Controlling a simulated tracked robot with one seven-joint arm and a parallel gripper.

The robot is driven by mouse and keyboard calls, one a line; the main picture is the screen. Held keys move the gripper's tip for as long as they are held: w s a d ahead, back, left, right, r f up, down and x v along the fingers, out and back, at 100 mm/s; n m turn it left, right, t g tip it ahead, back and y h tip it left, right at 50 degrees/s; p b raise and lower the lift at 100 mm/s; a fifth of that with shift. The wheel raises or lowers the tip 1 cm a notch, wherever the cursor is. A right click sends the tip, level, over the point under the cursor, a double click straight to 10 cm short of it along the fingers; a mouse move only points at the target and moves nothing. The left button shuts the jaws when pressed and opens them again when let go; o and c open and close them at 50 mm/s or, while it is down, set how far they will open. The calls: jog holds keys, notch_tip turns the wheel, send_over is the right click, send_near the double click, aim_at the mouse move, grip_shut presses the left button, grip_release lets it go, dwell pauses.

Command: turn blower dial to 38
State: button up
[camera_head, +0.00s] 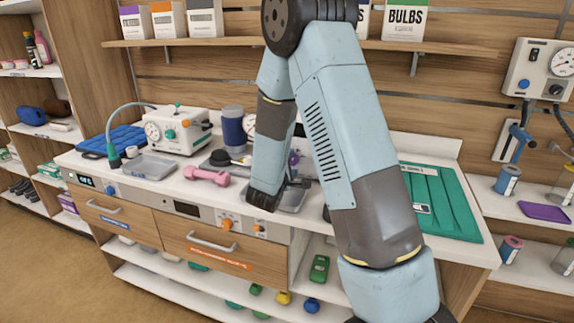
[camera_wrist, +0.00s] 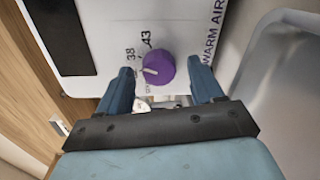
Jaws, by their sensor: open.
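The purple blower dial (camera_wrist: 158,69) sits on a white panel (camera_wrist: 100,20) printed "WARM AIR", with the numbers 38 and 43 at its upper left. Its pale pointer mark faces left, a little below the printed 38. Part of the scale at its lower left is hard to read. My gripper (camera_wrist: 161,66) is open, with one blue finger on each side of the dial and visible gaps to it; I cannot tell how deep the fingertips reach. In the head view, my arm hides most of the blower, and a bit of purple (camera_head: 294,158) shows beside it.
A metal tray (camera_wrist: 285,100) lies right of the panel in the wrist view. On the counter, left of my arm, are a pink dumbbell (camera_head: 206,176), a grey tray (camera_head: 150,166) and a white device with dials (camera_head: 178,131). A green mat (camera_head: 440,205) lies at right.

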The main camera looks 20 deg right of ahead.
jog(key=v, duration=1.3)
jog(key=shift+a, duration=0.1)
jog(key=s+d+r+m+g+h, duration=0.1)
jog(key=s+d+r+m+g, duration=0.45)
jog(key=s+d, duration=0.2)
jog(key=s+d+r+m+g, duration=0.4)
jog(key=s+d+g, duration=0.2)
jog(key=s, duration=0.2)
jog(key=s+a+r+m+t+y, duration=0.3)
jog(key=s+a+r+y, duration=0.4)
jog(key=s+y, duration=0.3)
jog(key=shift+s+a+r+y, duration=0.4)
jog(key=shift+r+y, duration=0.2)
jog(key=shift+r, duration=0.15)
jog(key=shift+d+m, duration=0.15)
jog(key=shift+m, duration=0.1)
